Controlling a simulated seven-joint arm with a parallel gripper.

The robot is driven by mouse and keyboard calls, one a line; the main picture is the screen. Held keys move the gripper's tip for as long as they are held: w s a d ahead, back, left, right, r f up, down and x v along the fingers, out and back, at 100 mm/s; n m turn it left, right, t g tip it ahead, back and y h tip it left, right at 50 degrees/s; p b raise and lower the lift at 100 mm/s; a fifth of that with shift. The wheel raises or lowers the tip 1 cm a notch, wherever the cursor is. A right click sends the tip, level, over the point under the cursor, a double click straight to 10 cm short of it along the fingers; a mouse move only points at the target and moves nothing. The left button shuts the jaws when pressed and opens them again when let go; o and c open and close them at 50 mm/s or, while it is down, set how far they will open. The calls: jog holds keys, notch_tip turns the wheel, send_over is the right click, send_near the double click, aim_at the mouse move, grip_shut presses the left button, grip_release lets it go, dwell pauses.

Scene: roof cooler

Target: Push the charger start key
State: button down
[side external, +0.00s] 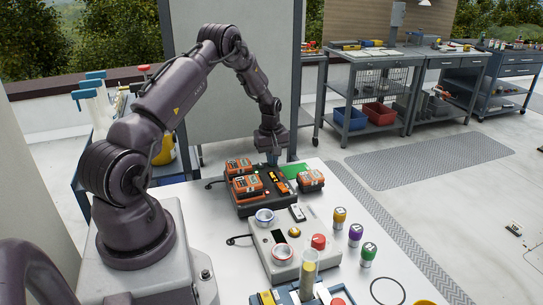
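The charger (252,209) is a dark box on the white bench, with orange-and-black battery packs (247,186) seated on its left part. A small lit orange panel (282,184) shows on its right part. The start key is too small to make out for certain. My gripper (273,160) points down at the far edge of the charger, close behind the packs. Whether its fingertips touch anything is not clear. The fingers are too small to show whether they are open or shut. I see nothing held in them.
Another orange pack (311,180) stands to the right of the charger. Several coloured-cap jars (355,234) stand at right. A grey panel (240,80) rises behind my arm.

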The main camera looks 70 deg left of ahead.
jog(key=shift+s+d+f, duration=0.2)
jog(key=shift+f, duration=0.45)
notch_tip(320, 180, up, 15)
jog(key=shift+a, duration=0.1)
dwell(0.6)
jog(key=s+d+r+m+t, duration=0.1)
jog(key=s+d+r+m, duration=0.4)
jog(key=d, duration=0.6)
jog(key=s+d+r+m+t, duration=0.2)
jog(key=s+d+r+m, duration=0.3)
jog(key=d, duration=0.7)
jog(key=s+d+r+m+t, duration=0.2)
jog(key=s+d+r+m, duration=0.3)
jog(key=d, duration=0.6)
notch_tip(320, 180, up, 2)
jog(key=m, duration=0.3)
jog(key=shift+s+d, duration=0.2)
jog(key=shift+s, duration=0.2)
